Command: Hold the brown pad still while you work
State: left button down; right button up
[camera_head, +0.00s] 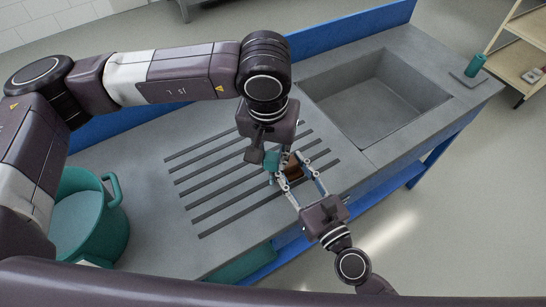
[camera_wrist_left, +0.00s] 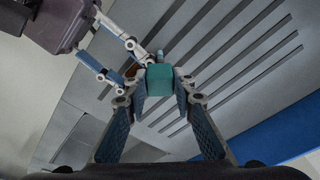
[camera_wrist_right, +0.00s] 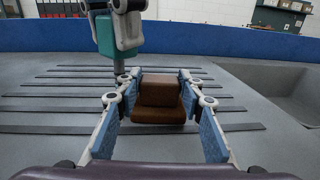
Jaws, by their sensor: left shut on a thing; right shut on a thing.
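The brown pad (camera_head: 293,169) is a small stepped block on the ribbed drainboard. It shows clearly in the right wrist view (camera_wrist_right: 160,97), with a lower front part and a taller back. My right gripper (camera_head: 285,169) is shut on it, one finger on each side. My left gripper (camera_head: 270,157) is shut on a teal block-like thing (camera_wrist_left: 159,78), held upright just left of the pad. This teal thing also shows in the right wrist view (camera_wrist_right: 105,36). In the left wrist view the pad is mostly hidden behind the teal thing and the right fingers.
The grey worktop has dark raised ribs (camera_head: 222,209) and a sunken sink (camera_head: 375,95) at the right. A blue backsplash (camera_head: 340,34) runs along the far edge. A teal pot (camera_head: 88,222) stands at the left. A teal cup (camera_head: 475,65) sits at the far right corner.

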pick_arm(q)
jog(key=shift+w+a+r, duration=0.1)
jog(key=shift+w+a, duration=0.25)
jog(key=shift+w, duration=0.35)
jog(key=shift+w+a+r, duration=0.1)
jog(key=shift+w+a, duration=0.25)
jog(key=shift+w, duration=0.35)
jog(key=shift+s+f, duration=0.1)
jog(key=shift+s, duration=0.05)
jog(key=shift+s+d, duration=0.6)
jog(key=shift+s, duration=0.3)
jog(key=shift+s+d, duration=0.65)
jog(key=shift+s, duration=0.15)
jog(key=shift+w+a, duration=0.35)
jog(key=shift+w, duration=0.3)
jog(key=shift+w+a, duration=0.4)
jog(key=shift+w, duration=0.25)
jog(key=shift+w+a, duration=0.35)
jog(key=shift+w, duration=0.3)
jog(key=shift+s, duration=0.1)
